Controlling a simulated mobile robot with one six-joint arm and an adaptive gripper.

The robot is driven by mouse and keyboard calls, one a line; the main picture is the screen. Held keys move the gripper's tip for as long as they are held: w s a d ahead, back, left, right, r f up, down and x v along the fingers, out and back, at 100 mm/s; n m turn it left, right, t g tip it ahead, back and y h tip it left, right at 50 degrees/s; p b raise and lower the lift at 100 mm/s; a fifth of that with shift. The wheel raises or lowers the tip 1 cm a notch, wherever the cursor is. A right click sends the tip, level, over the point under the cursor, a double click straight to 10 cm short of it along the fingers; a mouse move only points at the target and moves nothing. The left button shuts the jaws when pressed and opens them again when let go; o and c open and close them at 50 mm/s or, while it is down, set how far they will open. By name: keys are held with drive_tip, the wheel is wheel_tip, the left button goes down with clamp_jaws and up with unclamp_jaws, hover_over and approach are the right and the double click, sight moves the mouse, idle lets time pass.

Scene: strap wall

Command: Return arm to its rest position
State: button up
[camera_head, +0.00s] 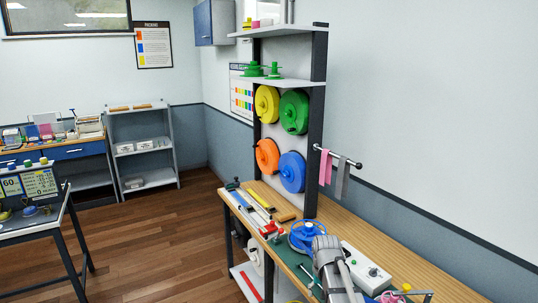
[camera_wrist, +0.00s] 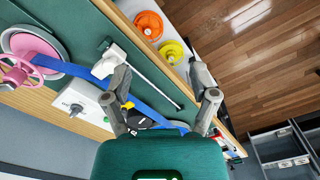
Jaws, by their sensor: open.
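My gripper (camera_wrist: 160,85) shows in the wrist view with its two grey fingers spread wide apart. It is open, and nothing is held between the fingers. Below it lies the green mat on the workbench, with a blue strap (camera_wrist: 78,70) running across it from a pink reel (camera_wrist: 30,50) at the left and passing behind the left finger. In the head view, part of my grey arm (camera_head: 330,262) is over the near end of the wooden workbench (camera_head: 420,283). The fingertips cannot be made out there.
A white box with a knob (camera_head: 366,268) and a blue reel (camera_head: 307,236) are close to my arm. Behind them stands a rack with yellow, green, orange and blue reels (camera_head: 292,172). A rail with pink and grey straps (camera_head: 341,178) juts from it.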

drive_tip(key=s+n, duration=0.1)
drive_tip(key=s, duration=1.1)
drive_tip(key=shift+s+d+f+b, duration=0.15)
drive_tip(key=shift+s+f+b, duration=0.1)
drive_tip(key=shift+f+b, duration=0.15)
